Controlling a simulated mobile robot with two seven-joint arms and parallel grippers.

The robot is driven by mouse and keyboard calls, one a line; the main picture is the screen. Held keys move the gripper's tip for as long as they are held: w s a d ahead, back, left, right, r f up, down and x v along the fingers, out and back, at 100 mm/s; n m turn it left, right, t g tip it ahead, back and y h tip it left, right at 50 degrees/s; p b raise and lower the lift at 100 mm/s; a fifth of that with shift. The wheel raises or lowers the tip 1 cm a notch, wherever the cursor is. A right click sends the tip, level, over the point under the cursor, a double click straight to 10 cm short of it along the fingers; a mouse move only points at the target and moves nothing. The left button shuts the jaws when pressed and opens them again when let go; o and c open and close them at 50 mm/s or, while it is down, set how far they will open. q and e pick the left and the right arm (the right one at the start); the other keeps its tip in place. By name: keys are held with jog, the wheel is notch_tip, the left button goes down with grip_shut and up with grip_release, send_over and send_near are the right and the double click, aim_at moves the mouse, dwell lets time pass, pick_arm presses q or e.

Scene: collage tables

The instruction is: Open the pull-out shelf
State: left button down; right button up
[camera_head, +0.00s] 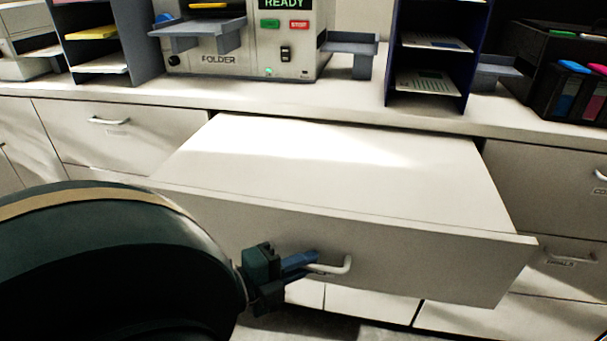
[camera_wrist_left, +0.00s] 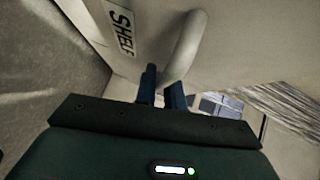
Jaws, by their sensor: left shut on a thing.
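The pull-out shelf (camera_head: 330,165) stands well out from the counter, its white top bare and its front panel (camera_head: 420,255) toward me. A pale bar handle (camera_head: 338,266) sits low on that panel. My left gripper (camera_head: 302,262) is shut on the handle at its left part. In the left wrist view the handle (camera_wrist_left: 184,48) runs down between the two blue fingers (camera_wrist_left: 161,92), beside a label (camera_wrist_left: 122,27) reading SHELF. My right gripper is not in view.
A folder machine (camera_head: 240,60) with a READY display stands on the counter (camera_head: 360,97), between paper racks (camera_head: 432,60). Closed drawers (camera_head: 130,135) flank the shelf on both sides. My left arm covers the lower left.

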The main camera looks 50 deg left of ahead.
pick_arm(q)
jog(key=c, duration=1.8)
grip_release()
jog(key=shift+s, duration=0.1)
jog(key=shift+s+a, duration=0.1)
jog(key=shift+s, duration=0.15)
jog(key=p+v, duration=0.2)
jog(key=v, duration=1)
jog(key=shift+s+r, duration=0.1)
jog(key=shift+s, duration=0.15)
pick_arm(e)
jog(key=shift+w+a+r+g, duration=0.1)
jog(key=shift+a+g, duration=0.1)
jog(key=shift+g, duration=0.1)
